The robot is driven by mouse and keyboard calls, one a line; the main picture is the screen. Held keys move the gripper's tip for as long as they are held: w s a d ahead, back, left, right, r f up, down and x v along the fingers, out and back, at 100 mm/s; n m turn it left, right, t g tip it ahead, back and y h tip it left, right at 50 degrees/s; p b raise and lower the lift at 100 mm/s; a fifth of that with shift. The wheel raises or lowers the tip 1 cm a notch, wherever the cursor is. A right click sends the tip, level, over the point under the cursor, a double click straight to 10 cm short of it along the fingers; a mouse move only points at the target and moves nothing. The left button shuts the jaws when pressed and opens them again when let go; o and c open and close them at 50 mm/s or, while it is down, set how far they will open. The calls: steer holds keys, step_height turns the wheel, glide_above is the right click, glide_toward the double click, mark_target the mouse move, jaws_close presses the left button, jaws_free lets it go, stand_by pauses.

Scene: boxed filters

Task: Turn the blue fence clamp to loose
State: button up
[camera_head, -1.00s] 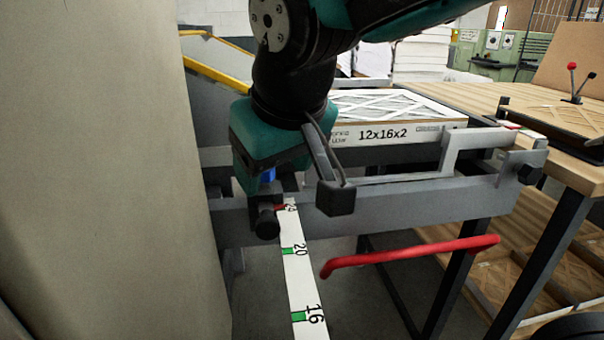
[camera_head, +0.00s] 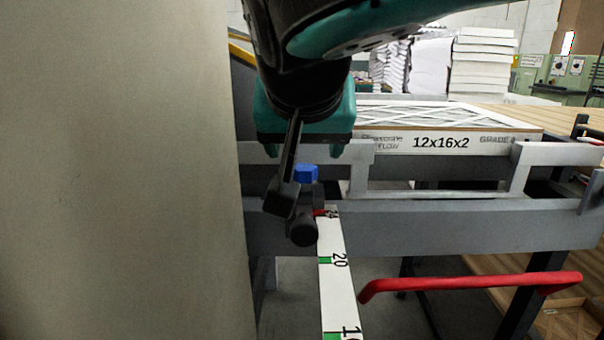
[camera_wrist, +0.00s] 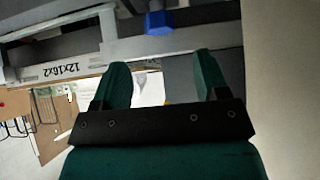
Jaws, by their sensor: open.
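The blue fence clamp (camera_head: 305,174) is a small blue knob on the grey fence rail, just above a black round knob (camera_head: 303,230). In the wrist view the blue clamp (camera_wrist: 158,22) sits at the top, beyond and between the fingertips, apart from them. My gripper (camera_head: 302,150) is teal, open and empty, just above the clamp in the head view. Its two spread fingers also show in the wrist view (camera_wrist: 162,68). A black link hangs in front of the clamp's left side and partly covers the mount.
A boxed filter (camera_head: 440,141) marked 12x16x2 lies behind the grey rail (camera_head: 430,228). A ruler (camera_head: 335,270) runs toward me from below the clamp. A red handle (camera_head: 470,286) is at lower right. A large beige panel (camera_head: 120,170) fills the left.

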mark_target(305, 167)
steer(key=b+x, duration=0.1)
steer(key=x, duration=0.6)
steer(key=shift+w+f, duration=0.25)
steer(key=shift+w, duration=0.05)
steer(key=c, duration=0.9)
